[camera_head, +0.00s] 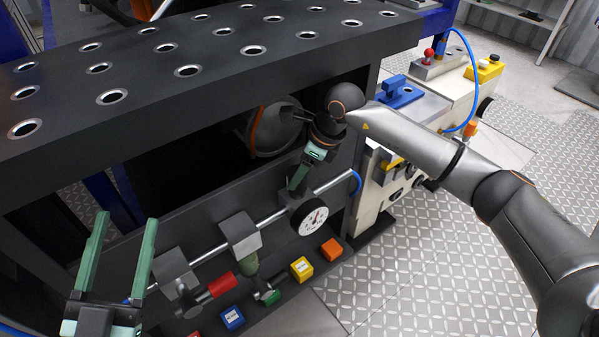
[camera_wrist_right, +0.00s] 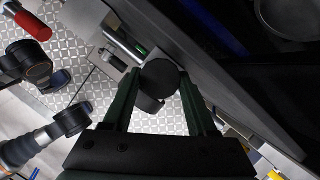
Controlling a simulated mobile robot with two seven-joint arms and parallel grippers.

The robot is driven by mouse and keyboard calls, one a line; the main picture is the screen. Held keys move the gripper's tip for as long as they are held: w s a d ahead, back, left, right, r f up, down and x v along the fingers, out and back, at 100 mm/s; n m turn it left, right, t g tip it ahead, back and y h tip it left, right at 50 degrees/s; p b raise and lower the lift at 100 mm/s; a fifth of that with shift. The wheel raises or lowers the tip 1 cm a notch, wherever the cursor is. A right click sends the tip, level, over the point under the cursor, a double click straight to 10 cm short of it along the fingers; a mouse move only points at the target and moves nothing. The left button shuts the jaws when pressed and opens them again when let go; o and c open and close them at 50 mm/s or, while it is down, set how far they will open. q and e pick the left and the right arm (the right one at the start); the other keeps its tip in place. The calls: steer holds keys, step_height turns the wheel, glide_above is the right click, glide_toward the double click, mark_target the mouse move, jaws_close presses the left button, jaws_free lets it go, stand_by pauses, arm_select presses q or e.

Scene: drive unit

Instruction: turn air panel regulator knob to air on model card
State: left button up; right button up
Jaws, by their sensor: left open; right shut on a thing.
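My right gripper (camera_head: 297,182) comes down from above at the gauge end of the air panel's pipe. Its green fingers (camera_wrist_right: 158,90) are shut on a round black knob (camera_wrist_right: 160,75), one finger on each side. The fingers mostly hide the knob in the head view. Below them is a block on the pipe with a round white pressure gauge (camera_head: 310,217). My left gripper (camera_head: 124,222) is open and empty at the lower left, its fingers pointing up and apart. I cannot make out a model card or the knob's setting.
A red-handled valve (camera_head: 221,285) sits along the pipe, also seen in the right wrist view (camera_wrist_right: 33,26). Blue (camera_head: 232,317), yellow (camera_head: 302,268) and orange (camera_head: 331,249) blocks line the panel's front. The dark perforated table top (camera_head: 215,60) overhangs behind. Open floor lies right.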

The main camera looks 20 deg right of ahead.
steer(key=o, duration=1.4)
steer(key=shift+c, duration=0.2)
